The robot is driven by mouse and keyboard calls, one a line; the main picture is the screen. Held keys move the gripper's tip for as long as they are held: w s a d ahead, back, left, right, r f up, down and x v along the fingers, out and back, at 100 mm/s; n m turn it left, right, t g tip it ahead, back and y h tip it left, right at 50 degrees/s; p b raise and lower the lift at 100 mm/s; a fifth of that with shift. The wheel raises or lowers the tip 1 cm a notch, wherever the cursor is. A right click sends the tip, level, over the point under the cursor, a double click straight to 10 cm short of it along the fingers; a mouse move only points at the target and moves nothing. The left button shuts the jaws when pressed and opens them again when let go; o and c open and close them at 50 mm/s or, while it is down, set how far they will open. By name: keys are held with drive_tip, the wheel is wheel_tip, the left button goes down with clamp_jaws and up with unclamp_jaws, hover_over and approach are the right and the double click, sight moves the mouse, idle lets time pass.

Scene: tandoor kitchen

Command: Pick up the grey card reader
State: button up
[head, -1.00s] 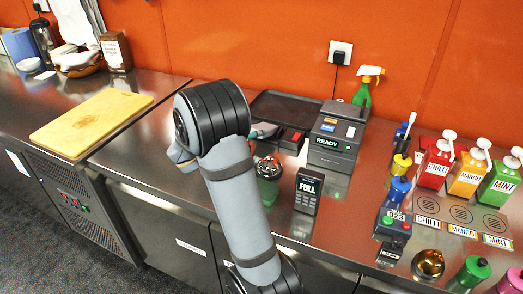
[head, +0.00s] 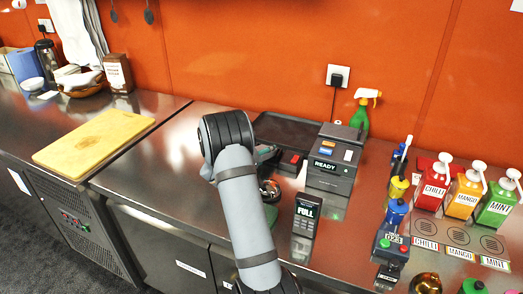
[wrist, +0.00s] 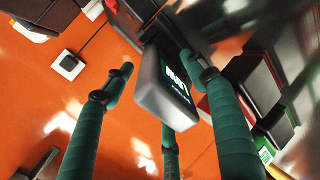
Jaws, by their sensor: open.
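The grey card reader (head: 305,216) stands upright on the steel counter in the head view, with a dark screen reading "FULL". In the wrist view a dark grey device with a lit screen, apparently the card reader (wrist: 166,88), shows between the spread teal fingers of my gripper (wrist: 160,105). The fingers are open, and I see no clear grip on it. In the head view my arm hides most of my gripper; a bit of teal shows beside the arm, left of the reader.
A printer marked "READY" (head: 332,165) stands behind the reader, beside a dark tray (head: 290,130). Sauce pumps (head: 465,195) and bottles stand right. A cutting board (head: 95,142) lies left.

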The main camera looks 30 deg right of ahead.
drive_tip(key=shift+w+d+f, duration=0.1)
drive_tip(key=shift+w+d, duration=0.05)
drive_tip(key=shift+c, duration=0.9)
drive_tip(key=c, duration=1.1)
clamp_jaws()
